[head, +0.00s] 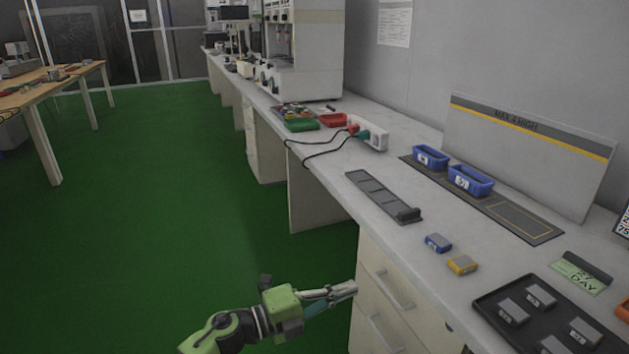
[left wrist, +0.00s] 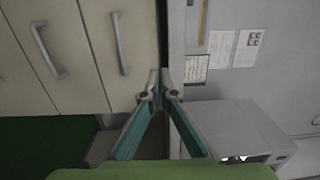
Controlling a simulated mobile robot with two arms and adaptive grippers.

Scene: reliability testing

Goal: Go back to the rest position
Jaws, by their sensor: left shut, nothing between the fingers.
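My left gripper (head: 345,290) shows low in the middle of the head view, on a green arm. It is shut and empty, in front of the drawer cabinet (head: 377,270) below the bench top. In the left wrist view, its closed fingertips (left wrist: 158,82) meet in the middle, with drawer fronts and handles behind them at the left. My right gripper is in neither view.
The bench (head: 440,205) runs along the wall. On it are blue bins (head: 470,181), a dark slotted strip (head: 378,193), a blue block (head: 438,243), a yellow block (head: 462,265) and a black tray (head: 487,304) with grey blocks. Green floor (head: 150,220) is clear at left.

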